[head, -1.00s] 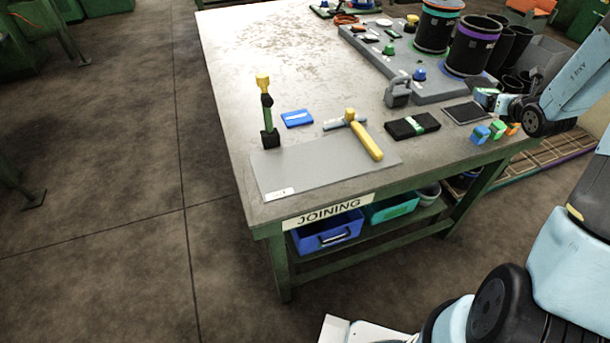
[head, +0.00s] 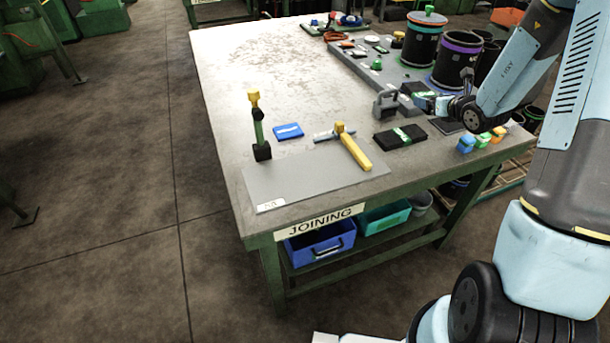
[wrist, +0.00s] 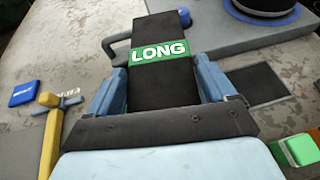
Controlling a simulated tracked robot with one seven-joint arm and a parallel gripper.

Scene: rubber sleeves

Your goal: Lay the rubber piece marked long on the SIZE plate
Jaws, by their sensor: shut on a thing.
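My gripper (wrist: 160,92) is shut on the black rubber piece marked LONG (wrist: 160,22), with one blue finger on each side of it. The piece's green label reads LONG in white, and its far end points away from my wrist. In the head view my gripper (head: 438,103) is at the table's right side, beside the grey handled block. A dark square plate (wrist: 258,84) lies right of the gripper in the wrist view; it also shows in the head view (head: 446,126). No SIZE marking is readable, so I cannot tell which plate is SIZE.
A folded black piece with a green label (head: 399,137) lies in front. Small coloured blocks (head: 466,145) line the right edge. A yellow-handled hammer (head: 355,152) rests partly on a grey sheet (head: 300,186).

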